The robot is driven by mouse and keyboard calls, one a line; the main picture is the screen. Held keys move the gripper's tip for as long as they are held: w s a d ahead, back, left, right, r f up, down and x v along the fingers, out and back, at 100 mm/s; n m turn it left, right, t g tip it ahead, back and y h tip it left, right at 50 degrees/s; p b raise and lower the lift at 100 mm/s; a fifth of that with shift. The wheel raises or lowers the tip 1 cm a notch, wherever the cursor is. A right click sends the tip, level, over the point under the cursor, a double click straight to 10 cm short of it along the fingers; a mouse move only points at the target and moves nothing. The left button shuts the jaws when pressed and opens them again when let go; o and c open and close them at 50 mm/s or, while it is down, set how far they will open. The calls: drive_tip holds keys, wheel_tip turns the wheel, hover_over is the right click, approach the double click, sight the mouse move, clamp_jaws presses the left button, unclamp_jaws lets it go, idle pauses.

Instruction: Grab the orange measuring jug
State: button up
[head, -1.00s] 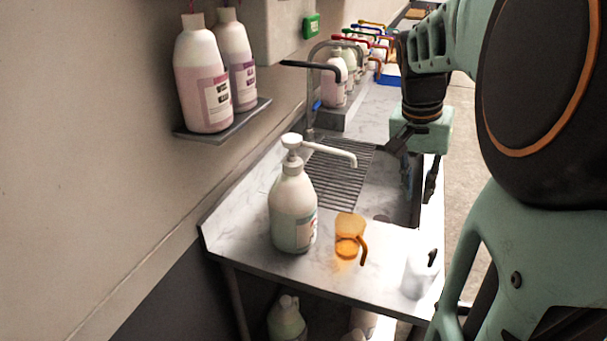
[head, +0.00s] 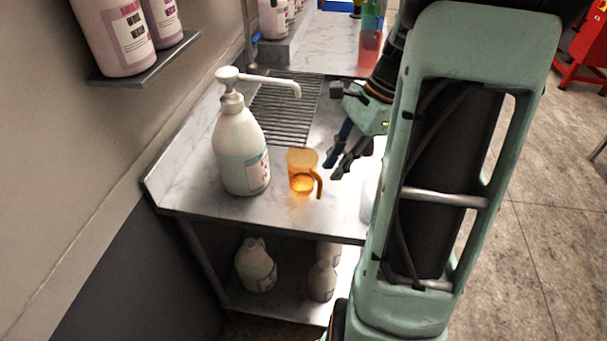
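The orange measuring jug (head: 302,162) is see-through and stands upright on the marble-look counter, with its handle on the right side. It is just right of a large white pump bottle (head: 240,150). My gripper (head: 333,170) is just right of the jug, its fingers pointing down and left toward it. The two fingers are apart with nothing seen between them. A small gap shows between the fingertips and the jug.
A slatted drain grate (head: 285,108) lies behind the jug. A white container (head: 369,195) is mostly hidden behind my arm. Bottles stand on a wall shelf (head: 140,68) and on the lower shelf (head: 290,300). The counter's front edge is close to the jug.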

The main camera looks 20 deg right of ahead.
sight(319, 195)
drive_tip(key=x, duration=0.9)
drive_tip(key=shift+s+a+f, duration=0.1)
drive_tip(key=shift+s+a, duration=0.05)
drive_tip(key=shift+c, duration=0.3)
clamp_jaws()
